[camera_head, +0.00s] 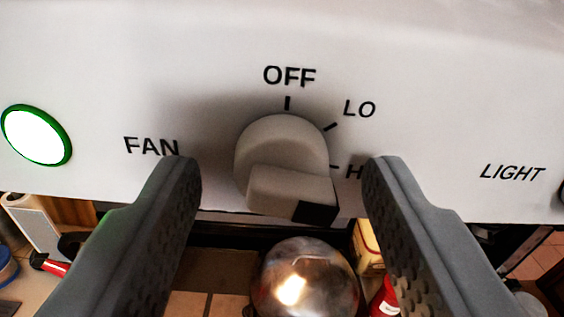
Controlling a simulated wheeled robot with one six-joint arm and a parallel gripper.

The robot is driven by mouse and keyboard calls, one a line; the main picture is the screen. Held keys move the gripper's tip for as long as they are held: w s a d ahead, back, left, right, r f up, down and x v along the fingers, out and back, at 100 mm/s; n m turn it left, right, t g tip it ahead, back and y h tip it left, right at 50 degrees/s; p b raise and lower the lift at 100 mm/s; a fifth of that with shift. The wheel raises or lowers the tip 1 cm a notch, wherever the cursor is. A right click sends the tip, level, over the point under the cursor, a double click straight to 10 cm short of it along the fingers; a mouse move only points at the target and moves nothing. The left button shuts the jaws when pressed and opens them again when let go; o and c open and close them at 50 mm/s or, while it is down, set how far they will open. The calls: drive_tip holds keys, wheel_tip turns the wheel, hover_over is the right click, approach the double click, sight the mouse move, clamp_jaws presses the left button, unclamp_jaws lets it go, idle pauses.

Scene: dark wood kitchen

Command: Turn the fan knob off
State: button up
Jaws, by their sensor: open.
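The fan knob (284,150) is a light grey round dial with a raised bar on a white panel (420,60). The bar's black tip faces the lower right, nearest the partly hidden H mark and away from OFF at the top. The black word FAN (151,146) is left of the knob. OFF, LO and H marks run from above it round its right side. My gripper (282,168) is open, with one dark finger on each side of the knob. Gaps show between both fingers and the knob. The right finger hides part of the H label.
A lit green-rimmed white button (36,135) is at the left of the panel. The word LIGHT (512,173) is at the right, with a dark control cut off at the edge. Below the panel, a shiny round metal object (305,280) stands among kitchen items.

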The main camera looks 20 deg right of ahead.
drive_tip(key=c, duration=1)
drive_tip(key=shift+o, duration=0.2)
drive_tip(key=shift+n, duration=0.4)
drive_tip(key=n, duration=1.4)
drive_tip(key=shift+n, duration=0.4)
drive_tip(key=n, duration=0.4)
drive_tip(key=shift+w+n, duration=0.1)
drive_tip(key=shift+n, duration=0.2)
